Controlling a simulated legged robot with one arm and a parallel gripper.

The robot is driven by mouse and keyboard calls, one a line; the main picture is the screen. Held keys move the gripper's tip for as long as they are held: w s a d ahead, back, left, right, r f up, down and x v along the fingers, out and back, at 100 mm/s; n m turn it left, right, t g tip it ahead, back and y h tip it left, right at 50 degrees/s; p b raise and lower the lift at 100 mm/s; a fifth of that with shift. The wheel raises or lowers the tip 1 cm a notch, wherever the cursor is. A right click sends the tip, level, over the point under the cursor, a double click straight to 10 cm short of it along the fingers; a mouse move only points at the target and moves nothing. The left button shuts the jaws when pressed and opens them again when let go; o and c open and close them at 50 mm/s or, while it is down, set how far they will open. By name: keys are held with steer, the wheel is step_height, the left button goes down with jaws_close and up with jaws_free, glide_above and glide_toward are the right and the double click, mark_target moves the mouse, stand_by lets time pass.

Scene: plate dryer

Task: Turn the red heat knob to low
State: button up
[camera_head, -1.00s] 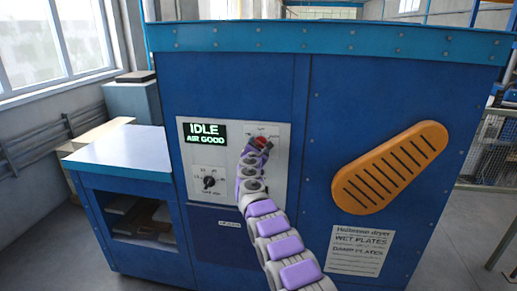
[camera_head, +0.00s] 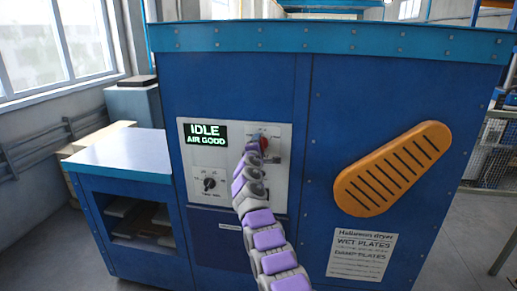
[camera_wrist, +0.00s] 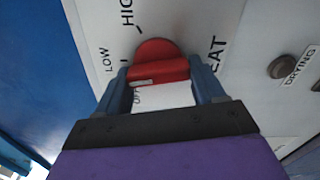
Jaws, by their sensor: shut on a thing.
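The red heat knob (camera_head: 263,142) is on the white control panel (camera_head: 283,190) on the front of the blue dryer. In the wrist view, the red knob (camera_wrist: 157,62) sits between the two blue fingers of my gripper (camera_wrist: 163,85), which are shut on its raised bar. The words LOW, HIGH and HEAT, partly covered, show around the knob. A label reading OFF is partly visible between the fingers. In the head view, my gripper (camera_head: 256,150) hides part of the knob, so its exact setting is hard to tell.
The display (camera_head: 206,133) reads IDLE, AIR GOOD. A black knob (camera_head: 209,184) is lower left on the panel. An orange slotted cover (camera_head: 391,168) sticks out at the right. In the wrist view, a round button (camera_wrist: 283,67) is beside a DRYING label.

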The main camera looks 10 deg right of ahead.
steer(key=shift+m+p, duration=0.3)
steer(key=shift+m, duration=0.8)
steer(key=shift+f, duration=0.15)
steer(key=o, duration=1)
steer(key=shift+c, duration=0.2)
steer(key=shift+s, duration=0.1)
